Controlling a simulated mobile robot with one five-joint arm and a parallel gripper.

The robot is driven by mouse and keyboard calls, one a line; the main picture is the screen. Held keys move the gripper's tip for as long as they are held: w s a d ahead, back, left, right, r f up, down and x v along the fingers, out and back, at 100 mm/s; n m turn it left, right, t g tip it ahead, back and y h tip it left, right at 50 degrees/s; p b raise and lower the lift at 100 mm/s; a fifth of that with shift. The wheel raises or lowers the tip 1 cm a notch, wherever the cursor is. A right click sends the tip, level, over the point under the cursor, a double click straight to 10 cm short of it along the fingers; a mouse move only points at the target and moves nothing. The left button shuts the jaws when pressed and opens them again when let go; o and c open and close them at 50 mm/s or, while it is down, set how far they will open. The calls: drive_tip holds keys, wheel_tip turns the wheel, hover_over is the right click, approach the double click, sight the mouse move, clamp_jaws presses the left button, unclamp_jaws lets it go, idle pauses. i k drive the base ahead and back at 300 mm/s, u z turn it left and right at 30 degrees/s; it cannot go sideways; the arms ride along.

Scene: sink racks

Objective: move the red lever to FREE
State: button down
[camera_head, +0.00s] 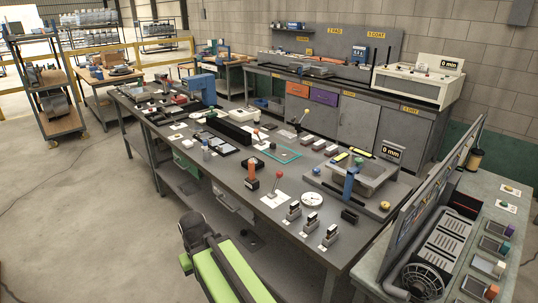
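A lever with a red ball knob (279,175) stands on a white plate on the long grey workbench, near the middle of the front part. Its thin shaft leans a little. Any lettering on the plate, including FREE, is too small to read. Another small red knob (256,131) shows farther back on the same bench, on a thin stem. My green and black arm shows at the bottom, in front of the bench and apart from the lever. No gripper fingers can be made out.
An orange-topped post (252,171) stands just left of the lever. A round white dial (312,199) and several small black-and-silver clamps (311,223) are to its right. A sink basin (365,170) with a blue post lies farther right. Open floor (90,220) is at left.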

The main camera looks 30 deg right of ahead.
sight(279, 174)
drive_tip(key=u, duration=0.05)
drive_tip(key=i, duration=1.05)
drive_tip(key=u, duration=0.3)
